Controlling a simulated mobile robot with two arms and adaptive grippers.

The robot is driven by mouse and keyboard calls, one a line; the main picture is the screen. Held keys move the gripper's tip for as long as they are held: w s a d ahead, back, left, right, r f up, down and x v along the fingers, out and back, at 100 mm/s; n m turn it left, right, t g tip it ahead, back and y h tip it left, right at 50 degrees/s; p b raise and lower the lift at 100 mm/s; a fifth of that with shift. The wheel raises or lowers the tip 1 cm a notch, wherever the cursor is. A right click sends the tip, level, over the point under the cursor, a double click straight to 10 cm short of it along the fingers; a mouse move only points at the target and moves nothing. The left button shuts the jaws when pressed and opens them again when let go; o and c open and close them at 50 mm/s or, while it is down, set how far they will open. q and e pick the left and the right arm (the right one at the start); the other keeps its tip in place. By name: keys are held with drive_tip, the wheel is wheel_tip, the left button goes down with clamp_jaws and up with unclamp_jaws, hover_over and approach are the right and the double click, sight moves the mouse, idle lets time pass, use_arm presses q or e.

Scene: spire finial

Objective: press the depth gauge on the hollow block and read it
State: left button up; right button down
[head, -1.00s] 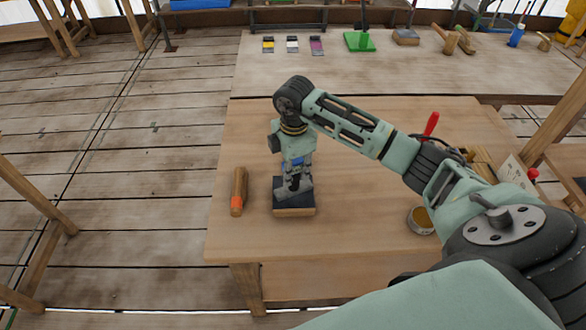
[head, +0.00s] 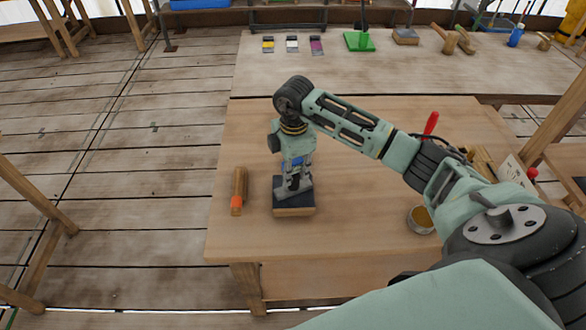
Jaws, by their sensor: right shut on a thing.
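The hollow block (head: 294,211) lies near the table's front left, a wooden block with a dark top. Its hollow cannot be made out behind my gripper. My right gripper (head: 293,188) points down over the block's top and is shut on the depth gauge, which is mostly hidden by the fingers. Grey parts at the gripper's lower end overlap the dark top in the picture. Whether the gauge touches the block cannot be told. My left gripper is not in view.
A wooden tool with an orange end (head: 237,203) lies left of the block. A round tin (head: 420,219) and a red-handled tool (head: 431,122) are at the right. The table in front of the block is clear. A bench behind holds a green stand (head: 359,42).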

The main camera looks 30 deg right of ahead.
drive_tip(key=shift+s+f, duration=0.1)
idle(0.4)
drive_tip(key=shift+r+p, duration=0.9)
drive_tip(key=shift+r, duration=0.25)
drive_tip(key=shift+r+p, duration=1.05)
drive_tip(key=shift+r, duration=0.4)
drive_tip(key=shift+f, duration=0.2)
drive_tip(key=shift+f+b, duration=1.7)
drive_tip(key=shift+f, duration=0.5)
drive_tip(key=c, duration=1.4)
unclamp_jaws()
